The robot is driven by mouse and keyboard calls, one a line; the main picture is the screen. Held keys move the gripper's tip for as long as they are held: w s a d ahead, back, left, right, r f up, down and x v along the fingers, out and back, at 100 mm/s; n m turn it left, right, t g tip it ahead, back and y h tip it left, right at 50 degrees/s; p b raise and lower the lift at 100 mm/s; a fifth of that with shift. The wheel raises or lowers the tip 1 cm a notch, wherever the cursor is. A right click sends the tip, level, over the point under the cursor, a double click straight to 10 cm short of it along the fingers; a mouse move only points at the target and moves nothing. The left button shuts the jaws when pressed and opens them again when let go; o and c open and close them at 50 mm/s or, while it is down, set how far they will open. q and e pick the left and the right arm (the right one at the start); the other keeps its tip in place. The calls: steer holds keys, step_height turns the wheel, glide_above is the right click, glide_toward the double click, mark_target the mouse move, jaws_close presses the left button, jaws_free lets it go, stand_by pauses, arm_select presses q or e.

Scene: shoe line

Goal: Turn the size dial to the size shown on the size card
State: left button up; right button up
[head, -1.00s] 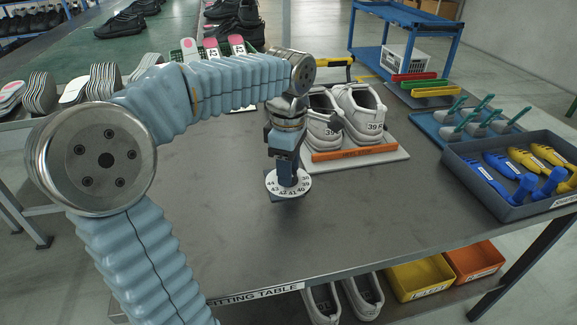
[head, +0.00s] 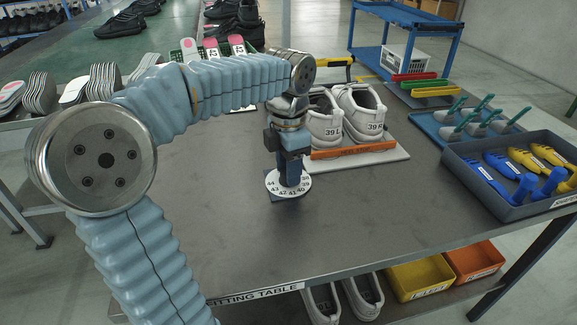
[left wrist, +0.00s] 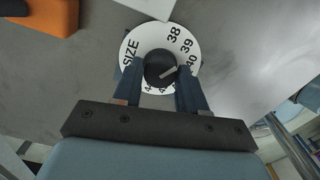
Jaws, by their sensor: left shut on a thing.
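The size dial (head: 273,189) is a white disc with black size numbers, lying on the table. In the left wrist view the dial (left wrist: 133,67) shows SIZE, 38, 39 and 40; lower numbers are partly hidden by my fingers. Its black knob (left wrist: 157,60) has a pale pointer line that appears to point toward 40. My left gripper (head: 290,182) points down over the dial and is shut on the knob, with one finger on each side in the left wrist view (left wrist: 161,70). I cannot make out the size card in either view. My right gripper is not in view.
White shoes (head: 326,120) marked 39 stand on a pale board (head: 395,154) behind an orange heel stop (head: 353,150), close behind the dial. A grey tray (head: 512,210) of blue and yellow tools is at the right. The front of the table (head: 220,245) is clear.

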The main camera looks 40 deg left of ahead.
arm_select(q)
steer(key=shift+r, duration=0.1)
stand_by(0.3)
steer(key=o, duration=1.1)
steer(key=shift+c, duration=0.2)
step_height(320, 180, up, 14)
